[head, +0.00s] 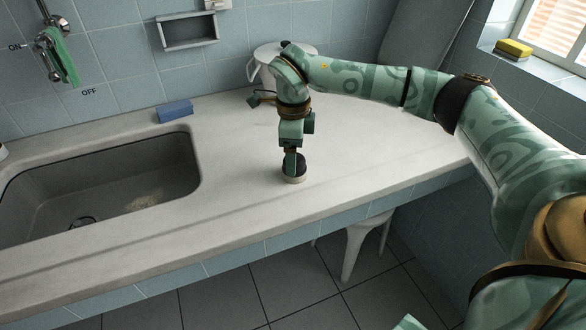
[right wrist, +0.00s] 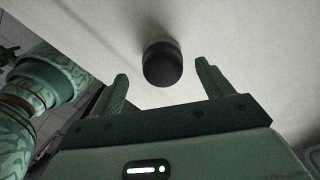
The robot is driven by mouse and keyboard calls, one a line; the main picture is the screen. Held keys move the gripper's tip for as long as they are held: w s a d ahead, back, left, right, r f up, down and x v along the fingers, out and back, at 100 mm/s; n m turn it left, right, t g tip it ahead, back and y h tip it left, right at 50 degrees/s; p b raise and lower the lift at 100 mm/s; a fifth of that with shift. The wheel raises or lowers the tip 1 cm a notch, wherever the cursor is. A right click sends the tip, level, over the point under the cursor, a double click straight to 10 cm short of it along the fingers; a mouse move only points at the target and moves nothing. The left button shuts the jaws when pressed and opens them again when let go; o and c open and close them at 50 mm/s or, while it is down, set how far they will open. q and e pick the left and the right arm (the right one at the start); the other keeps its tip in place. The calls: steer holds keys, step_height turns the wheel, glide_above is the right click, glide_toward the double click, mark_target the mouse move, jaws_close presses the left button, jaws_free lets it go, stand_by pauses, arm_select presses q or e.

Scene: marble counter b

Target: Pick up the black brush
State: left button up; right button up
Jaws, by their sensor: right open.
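The black brush (head: 294,168) stands on the marble counter, right of the sink, with a dark top and a pale base. My right gripper (head: 292,155) reaches down over it from above. In the right wrist view, the brush (right wrist: 162,66) shows as a dark rounded shape between the two spread fingers (right wrist: 161,76), with a gap on each side. The right gripper is open and empty. The fingers partly cover the brush in the head view. My left gripper is not in view.
A sink (head: 110,190) is sunk into the counter at left, with a blue sponge (head: 175,111) behind it. A pale pot (head: 268,58) stands at the back behind my right arm. The counter's front edge (head: 300,232) is close to the brush. The counter around it is clear.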

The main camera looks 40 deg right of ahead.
steer(key=f+b, duration=0.1)
steer(key=f, duration=0.2)
steer(key=f+b, duration=0.1)
steer(key=f, duration=0.1)
steer(key=shift+w+d+f+b, duration=0.1)
steer(key=shift+d+f+b, duration=0.05)
steer(key=shift+d+b, duration=0.15)
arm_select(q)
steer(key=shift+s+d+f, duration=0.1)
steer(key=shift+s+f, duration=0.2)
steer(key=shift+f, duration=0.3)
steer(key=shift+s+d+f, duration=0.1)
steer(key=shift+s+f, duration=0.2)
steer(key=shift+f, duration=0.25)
arm_select(e)
steer(key=c, duration=1.1)
steer(key=shift+r, duration=0.2)
